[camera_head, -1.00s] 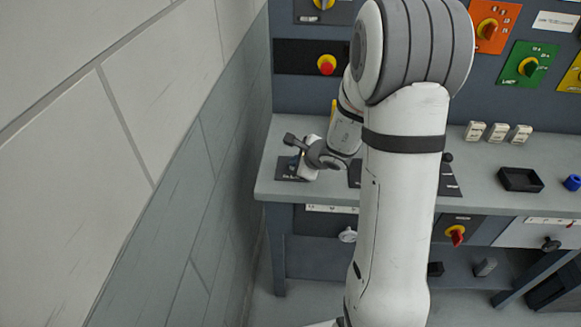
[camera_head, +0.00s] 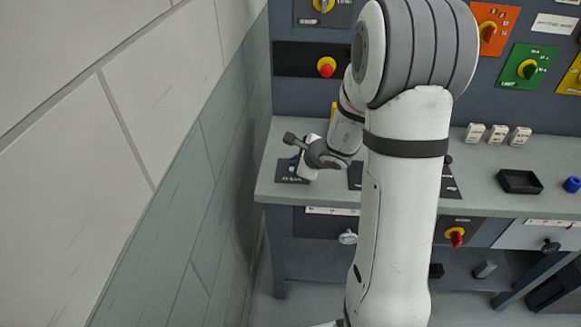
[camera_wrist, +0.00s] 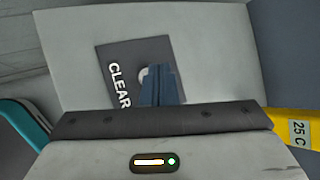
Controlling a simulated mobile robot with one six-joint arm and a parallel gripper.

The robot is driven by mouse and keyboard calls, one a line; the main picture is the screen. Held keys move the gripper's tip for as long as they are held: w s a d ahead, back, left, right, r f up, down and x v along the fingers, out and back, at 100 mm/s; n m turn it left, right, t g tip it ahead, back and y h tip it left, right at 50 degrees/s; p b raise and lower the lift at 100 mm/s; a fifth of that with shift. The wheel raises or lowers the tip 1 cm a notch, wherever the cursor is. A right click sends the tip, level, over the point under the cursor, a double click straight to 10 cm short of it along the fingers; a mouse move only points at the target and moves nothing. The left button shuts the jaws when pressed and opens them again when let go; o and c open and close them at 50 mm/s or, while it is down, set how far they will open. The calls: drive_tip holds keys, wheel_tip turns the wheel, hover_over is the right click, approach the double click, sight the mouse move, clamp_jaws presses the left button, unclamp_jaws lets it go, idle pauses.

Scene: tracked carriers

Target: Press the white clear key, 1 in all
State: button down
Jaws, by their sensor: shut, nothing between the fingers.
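The white clear key (camera_wrist: 143,73) shows as a small pale round edge on a dark plate marked CLEAR (camera_wrist: 119,84) in the wrist view. Most of the key is hidden behind my gripper (camera_wrist: 160,70), whose blue fingers are shut with nothing between them. The fingertips overlap the key in this view; I cannot tell whether they touch it. In the head view the dark plate (camera_head: 287,171) lies at the left end of the bench, with my gripper over its right part. The key cannot be made out there.
The grey bench (camera_head: 480,190) runs to the right, with several white blocks (camera_head: 497,134), a black tray (camera_head: 519,182) and a blue ring (camera_head: 572,184). A wall (camera_head: 205,190) stands close on the left. A yellow object (camera_wrist: 295,128) shows at the wrist view's right edge.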

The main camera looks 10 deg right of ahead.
drive_tip(key=shift+r, duration=0.25)
wheel_tip(320, 180, up, 5)
drive_tip(key=p, duration=0.3)
drive_tip(key=shift+p, duration=0.35)
idle(0.5)
